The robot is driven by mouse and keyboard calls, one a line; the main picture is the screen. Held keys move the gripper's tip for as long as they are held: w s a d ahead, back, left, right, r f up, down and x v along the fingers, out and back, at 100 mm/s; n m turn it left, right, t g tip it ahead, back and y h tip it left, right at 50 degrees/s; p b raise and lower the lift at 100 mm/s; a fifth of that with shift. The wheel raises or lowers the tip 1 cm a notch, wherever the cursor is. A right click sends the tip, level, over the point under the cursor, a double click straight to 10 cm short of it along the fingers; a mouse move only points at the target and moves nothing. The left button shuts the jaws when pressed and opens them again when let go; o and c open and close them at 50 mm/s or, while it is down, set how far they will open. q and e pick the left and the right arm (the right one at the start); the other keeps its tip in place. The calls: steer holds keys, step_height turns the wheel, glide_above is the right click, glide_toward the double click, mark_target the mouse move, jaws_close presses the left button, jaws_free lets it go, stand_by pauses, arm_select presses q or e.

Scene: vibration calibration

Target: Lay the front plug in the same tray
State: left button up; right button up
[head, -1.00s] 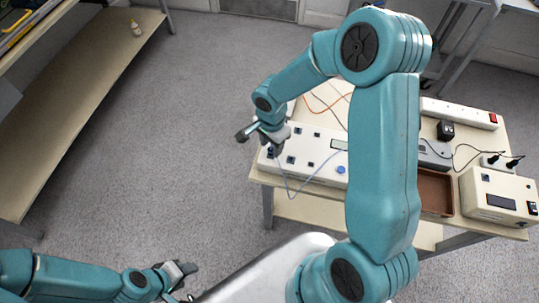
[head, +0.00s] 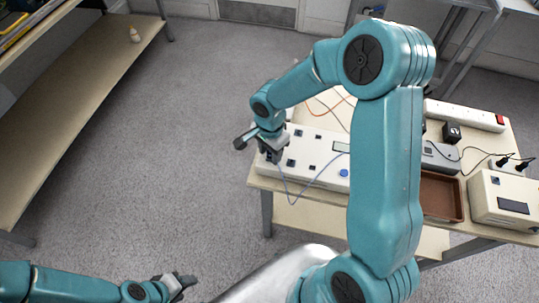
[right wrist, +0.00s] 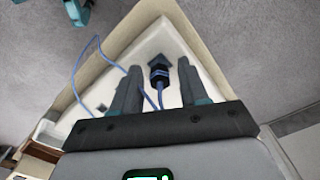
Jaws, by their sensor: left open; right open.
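The front plug (right wrist: 159,75) is black with a blue band and a blue cable, and sits at the corner of the cream instrument box (head: 312,172). My right gripper (right wrist: 158,82) is open, with one finger on either side of the plug and gaps showing. In the head view my right gripper (head: 272,155) is over the box's left end and mostly hides the plug. The brown tray (head: 440,196) stands at the right; its visible part looks empty, and my right arm hides its left part. My left gripper (head: 181,283) is open and empty at the lower left, away from the table.
A white power strip (head: 465,115), a grey device (head: 438,155) and a cream unit with a dark display (head: 505,203) stand around the tray. Blue and orange cables (head: 330,106) lie loose. A shelf (head: 80,110) stands at the left; the floor between is clear.

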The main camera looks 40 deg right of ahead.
jaws_close()
steer(key=n, duration=0.4)
steer(key=shift+w, duration=0.1)
steer(key=n, duration=0.4)
steer(key=shift+p, duration=0.35)
steer(key=shift+r, duration=0.1)
steer(key=n, duration=0.3)
steer(key=shift+p, duration=0.35)
steer(key=shift+n, duration=0.5)
